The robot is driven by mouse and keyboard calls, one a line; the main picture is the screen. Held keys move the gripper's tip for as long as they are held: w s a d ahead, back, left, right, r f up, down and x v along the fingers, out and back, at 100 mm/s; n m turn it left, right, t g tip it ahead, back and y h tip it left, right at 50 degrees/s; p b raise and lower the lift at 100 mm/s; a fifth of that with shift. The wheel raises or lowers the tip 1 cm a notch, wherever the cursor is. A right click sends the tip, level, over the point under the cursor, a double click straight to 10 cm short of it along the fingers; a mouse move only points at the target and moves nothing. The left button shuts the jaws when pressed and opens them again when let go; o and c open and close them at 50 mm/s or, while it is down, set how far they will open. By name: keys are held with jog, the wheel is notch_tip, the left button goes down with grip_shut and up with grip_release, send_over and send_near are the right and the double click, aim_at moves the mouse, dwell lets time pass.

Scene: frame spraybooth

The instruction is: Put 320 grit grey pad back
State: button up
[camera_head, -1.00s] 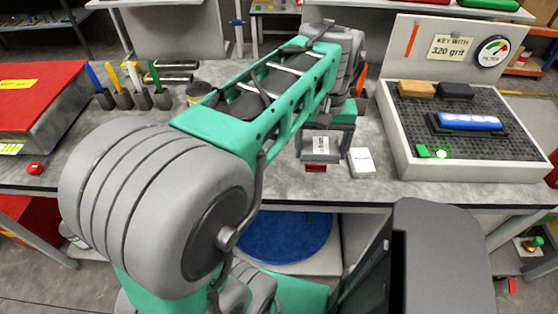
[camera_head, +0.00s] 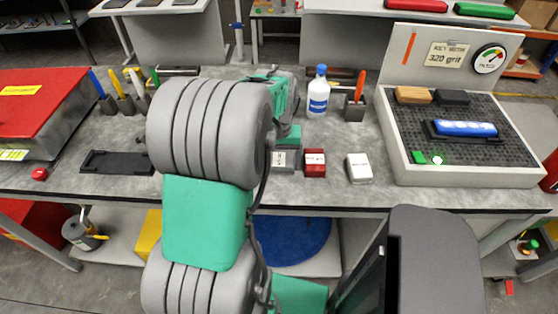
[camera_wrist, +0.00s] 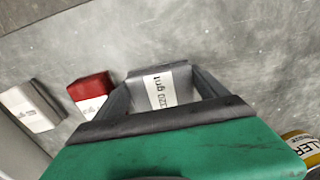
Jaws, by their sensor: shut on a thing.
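The grey pad (camera_wrist: 158,86), with a white label reading 320 grit, sits between the two dark fingers of my gripper (camera_wrist: 165,97) in the wrist view. My gripper is shut on it. In the head view the grey pad (camera_head: 284,161) is at or just above the bench, left of a red pad (camera_head: 315,163) and a white pad (camera_head: 359,168). Whether it touches the bench is unclear. My arm hides most of the gripper there. The red pad (camera_wrist: 90,90) and white pad (camera_wrist: 32,106) also show in the wrist view.
A key board (camera_head: 448,54) reading 320 grit stands behind a perforated tray (camera_head: 400,150) holding blocks and a blue tool. A blue-and-white bottle (camera_head: 318,92) and a holder (camera_head: 354,106) stand behind the pads. An empty black tray (camera_head: 116,163) lies left. A filler tin (camera_wrist: 304,146) is near my gripper.

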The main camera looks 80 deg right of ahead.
jog(key=shift+f, duration=0.2)
jog(key=o, duration=1.2)
